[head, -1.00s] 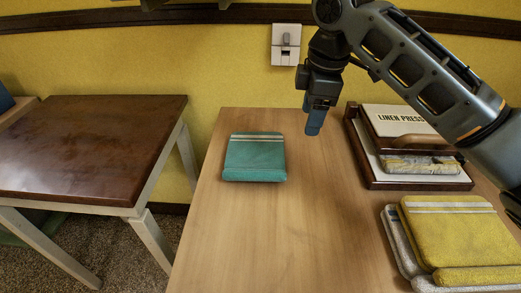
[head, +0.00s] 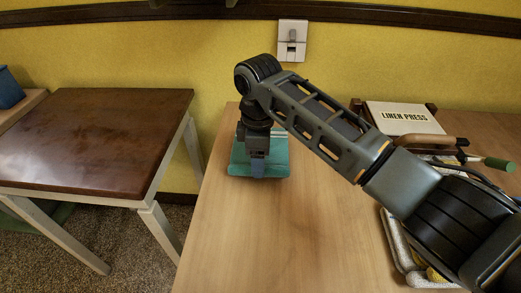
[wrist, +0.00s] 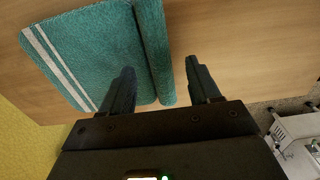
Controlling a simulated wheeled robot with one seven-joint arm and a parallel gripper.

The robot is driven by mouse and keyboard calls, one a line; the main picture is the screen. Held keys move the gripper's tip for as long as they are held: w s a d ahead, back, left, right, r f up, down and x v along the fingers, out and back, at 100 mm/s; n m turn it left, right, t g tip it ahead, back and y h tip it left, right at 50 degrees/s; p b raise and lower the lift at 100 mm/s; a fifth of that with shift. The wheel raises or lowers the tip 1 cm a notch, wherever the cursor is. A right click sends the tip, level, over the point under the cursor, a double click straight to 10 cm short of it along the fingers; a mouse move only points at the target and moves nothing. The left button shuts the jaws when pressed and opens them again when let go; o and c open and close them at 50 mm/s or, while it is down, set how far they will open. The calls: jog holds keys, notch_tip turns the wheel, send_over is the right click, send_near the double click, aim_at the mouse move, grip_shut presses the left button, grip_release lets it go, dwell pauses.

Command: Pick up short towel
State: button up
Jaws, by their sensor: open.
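A small folded teal towel (head: 276,161) with pale stripes lies on the light wooden table; the stripes are at its far end. My gripper (head: 258,169) is over it in the head view and hides part of it. In the wrist view the teal towel (wrist: 85,55) is at the upper left, its rolled edge between the two fingers. My gripper (wrist: 160,82) is open and empty. The left finger is in front of the towel and the right finger is in front of bare table. Whether the fingers touch the towel or table cannot be told.
The linen press (head: 405,117) stands at the back right, with a green-ended handle (head: 499,164) beside it. A grey tray (head: 397,253) is mostly hidden behind my arm. A dark brown table (head: 90,140) stands left across a gap. The light table's front middle (head: 270,235) is clear.

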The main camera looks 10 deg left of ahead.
jog(key=shift+f, duration=0.9)
grip_shut()
